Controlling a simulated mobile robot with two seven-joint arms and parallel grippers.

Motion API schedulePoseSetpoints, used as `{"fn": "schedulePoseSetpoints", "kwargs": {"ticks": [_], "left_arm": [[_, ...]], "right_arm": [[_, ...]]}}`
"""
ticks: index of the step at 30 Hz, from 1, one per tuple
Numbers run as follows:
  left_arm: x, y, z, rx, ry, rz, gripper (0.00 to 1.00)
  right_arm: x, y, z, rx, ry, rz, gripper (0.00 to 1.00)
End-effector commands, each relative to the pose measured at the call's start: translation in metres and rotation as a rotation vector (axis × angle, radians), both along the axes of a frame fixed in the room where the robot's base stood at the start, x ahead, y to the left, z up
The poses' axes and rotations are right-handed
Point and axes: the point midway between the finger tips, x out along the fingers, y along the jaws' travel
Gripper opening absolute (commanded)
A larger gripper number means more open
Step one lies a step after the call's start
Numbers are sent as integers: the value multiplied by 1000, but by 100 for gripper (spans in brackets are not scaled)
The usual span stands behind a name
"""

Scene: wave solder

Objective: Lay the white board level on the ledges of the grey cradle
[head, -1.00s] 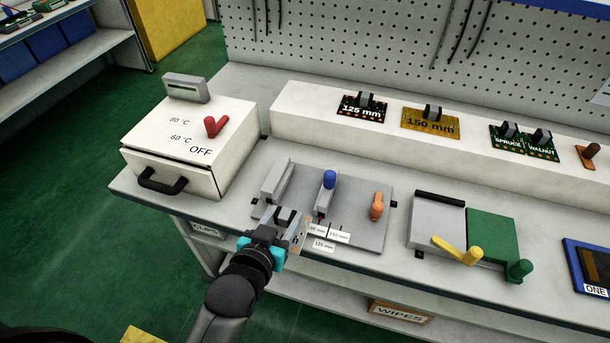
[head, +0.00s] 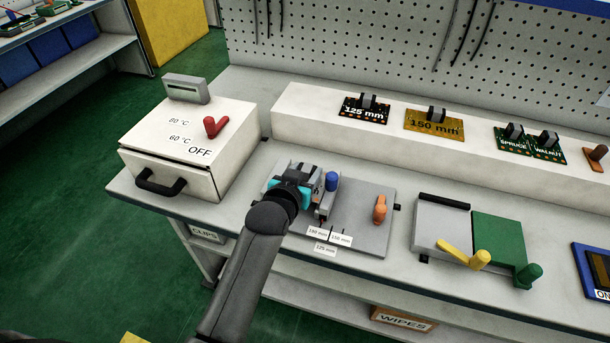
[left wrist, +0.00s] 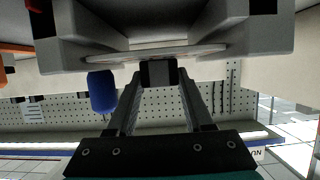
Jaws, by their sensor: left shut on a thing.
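The grey cradle (head: 352,222) lies on the bench, with a blue knob (head: 331,181) on its inner rail and an orange handle (head: 380,209) at its right. My left gripper (head: 302,177) is over the cradle's left part, between the rails and left of the blue knob. It is shut on the dark grip of the white board. In the left wrist view, the fingers (left wrist: 158,75) close on that grip, and the board's pale edge (left wrist: 110,57) shows thin beside it. The head view mostly hides the board behind the gripper, so I cannot tell whether it touches the ledges.
A white oven box (head: 190,150) with a red lever stands left of the cradle. Behind is a raised white shelf (head: 300,117) with several labelled boards. To the right is a grey and green fixture (head: 480,235) with yellow and green handles. Small length labels sit at the cradle's front.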

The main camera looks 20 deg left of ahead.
Motion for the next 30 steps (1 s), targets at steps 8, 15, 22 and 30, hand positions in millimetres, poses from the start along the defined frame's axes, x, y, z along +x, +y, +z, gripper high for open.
{"fn": "schedulePoseSetpoints", "kwargs": {"ticks": [8,15,22,30], "left_arm": [[-1,0,-6,0,0,0,0],[-2,0,-9,0,1,0,57],[-2,0,-9,0,1,0,64],[-11,1,-2,0,2,0,64]], "right_arm": [[0,0,-3,0,0,0,50],[0,0,-4,1,0,0,50],[0,1,-4,1,0,1,50],[-1,1,1,1,1,1,50]]}}
